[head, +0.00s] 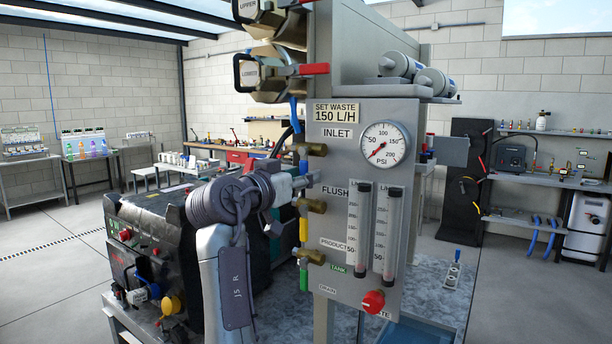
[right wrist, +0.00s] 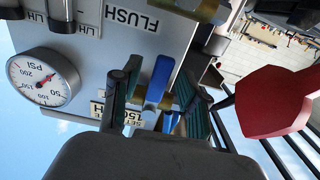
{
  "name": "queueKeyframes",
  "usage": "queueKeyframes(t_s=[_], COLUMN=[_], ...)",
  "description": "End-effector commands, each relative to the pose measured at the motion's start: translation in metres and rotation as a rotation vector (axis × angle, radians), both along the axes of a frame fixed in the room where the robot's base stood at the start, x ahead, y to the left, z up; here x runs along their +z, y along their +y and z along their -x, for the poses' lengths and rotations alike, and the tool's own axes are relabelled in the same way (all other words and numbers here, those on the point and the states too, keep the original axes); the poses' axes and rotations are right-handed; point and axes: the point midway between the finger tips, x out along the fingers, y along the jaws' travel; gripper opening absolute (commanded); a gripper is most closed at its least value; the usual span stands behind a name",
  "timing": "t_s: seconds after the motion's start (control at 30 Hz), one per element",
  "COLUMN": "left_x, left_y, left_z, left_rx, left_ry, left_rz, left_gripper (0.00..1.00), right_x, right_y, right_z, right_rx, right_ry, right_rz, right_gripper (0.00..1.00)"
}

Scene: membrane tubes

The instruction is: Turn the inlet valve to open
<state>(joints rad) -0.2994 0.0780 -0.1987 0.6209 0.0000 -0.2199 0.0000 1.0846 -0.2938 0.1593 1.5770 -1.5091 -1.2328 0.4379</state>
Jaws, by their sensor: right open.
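The inlet valve (head: 310,150) is a brass fitting on the grey panel (head: 340,130), below the INLET label. Its blue handle (head: 304,167) hangs down, along the panel's left edge. My right gripper (head: 300,183) is at this handle, its arm coming up from below. In the right wrist view, the blue handle (right wrist: 158,82) lies between the two open fingers of my right gripper (right wrist: 155,95). Whether a finger touches it is unclear. My left gripper is not in view.
Below are the flush valve with a yellow handle (head: 303,230) and the product valve with a green handle (head: 304,281). A pressure gauge (head: 384,145) and two flow tubes are on the panel. A dark pump unit (head: 150,245) stands left of it. A red part (right wrist: 275,100) is close on the wrist view's right.

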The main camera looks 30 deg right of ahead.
Motion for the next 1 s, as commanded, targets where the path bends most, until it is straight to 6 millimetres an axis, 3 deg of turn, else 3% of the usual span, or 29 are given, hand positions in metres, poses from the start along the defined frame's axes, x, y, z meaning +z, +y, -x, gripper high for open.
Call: queueKeyframes(t_s=[0.17, 0.4, 0.8, 1.0], left_x=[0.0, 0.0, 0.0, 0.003], left_y=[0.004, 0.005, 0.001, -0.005], left_z=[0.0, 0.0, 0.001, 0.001], left_rx=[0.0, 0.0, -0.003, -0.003], left_ry=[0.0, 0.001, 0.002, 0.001], left_rz=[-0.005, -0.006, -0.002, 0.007], left_gripper=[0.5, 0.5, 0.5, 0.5], right_x=[0.0, 0.0, 0.0, 0.001], right_y=[0.0, 0.0, -0.001, -0.014], right_z=[0.0, 0.0, 0.0, 0.002], right_rx=[0.0, 0.0, 0.0, -0.002], right_ry=[0.0, 0.0, 0.003, 0.04], right_rz=[0.0, 0.0, 0.002, 0.019], right_gripper=[0.4, 0.0, 0.0, 0.0])
